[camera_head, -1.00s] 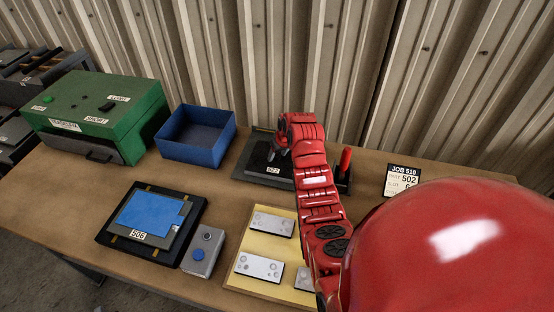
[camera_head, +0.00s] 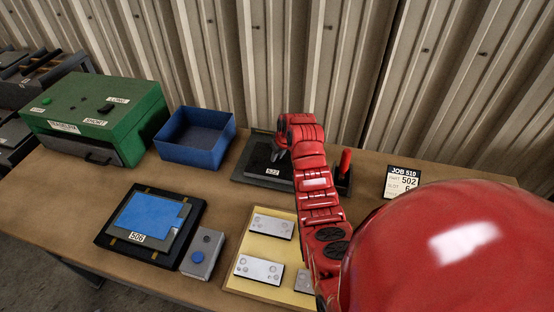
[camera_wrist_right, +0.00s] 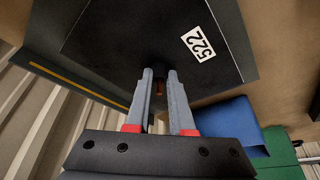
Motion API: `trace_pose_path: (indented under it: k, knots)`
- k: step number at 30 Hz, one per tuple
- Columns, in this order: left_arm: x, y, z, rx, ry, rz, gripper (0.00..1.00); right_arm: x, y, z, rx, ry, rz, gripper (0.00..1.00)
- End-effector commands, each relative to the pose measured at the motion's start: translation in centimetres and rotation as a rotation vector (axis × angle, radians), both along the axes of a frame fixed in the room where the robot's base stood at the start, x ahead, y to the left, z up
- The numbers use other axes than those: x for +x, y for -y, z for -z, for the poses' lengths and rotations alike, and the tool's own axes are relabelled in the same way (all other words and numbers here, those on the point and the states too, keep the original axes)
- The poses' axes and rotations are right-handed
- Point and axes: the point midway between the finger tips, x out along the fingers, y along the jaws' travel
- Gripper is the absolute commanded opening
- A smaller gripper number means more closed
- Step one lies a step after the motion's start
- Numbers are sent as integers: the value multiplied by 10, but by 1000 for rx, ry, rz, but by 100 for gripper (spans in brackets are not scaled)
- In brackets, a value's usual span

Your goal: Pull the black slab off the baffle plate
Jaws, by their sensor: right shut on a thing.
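The black slab (camera_head: 256,164), labelled 522, lies at the back middle of the bench, on a larger dark plate or base (camera_head: 240,178). I cannot tell whether a separate baffle plate lies under it. My right gripper (camera_head: 279,155) is over the slab's right part. In the right wrist view the slab (camera_wrist_right: 120,45) fills the upper middle, over a dark base (camera_wrist_right: 45,55) with a yellow stripe. There the right gripper's fingers (camera_wrist_right: 160,85) close around a small dark knob at the slab. The forearm hides the slab's right side. My left gripper is out of view.
A red-handled lever (camera_head: 345,160) stands right of the slab. An empty blue bin (camera_head: 185,153) and a green box (camera_head: 85,110) stand to the left. A blue plate (camera_head: 150,214) on a black tray, a grey button box (camera_head: 202,253) and a yellow tray (camera_head: 257,222) are in front.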

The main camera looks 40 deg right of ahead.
Motion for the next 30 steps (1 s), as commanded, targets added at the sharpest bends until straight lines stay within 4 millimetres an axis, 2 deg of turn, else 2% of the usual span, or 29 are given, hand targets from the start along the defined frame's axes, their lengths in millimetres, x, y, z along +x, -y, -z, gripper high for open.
trace_pose_path:
  k: [5,9,15,24,30]
  knots:
    - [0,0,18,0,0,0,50,3,2,-27,-5,11,1,0]
    - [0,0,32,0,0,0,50,3,2,-58,-5,13,0,0]
    - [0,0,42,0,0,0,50,2,1,-91,-3,7,0,0]
    - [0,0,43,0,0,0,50,2,1,-122,-4,8,0,0]
    - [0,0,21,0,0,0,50,1,1,-144,-2,5,1,0]
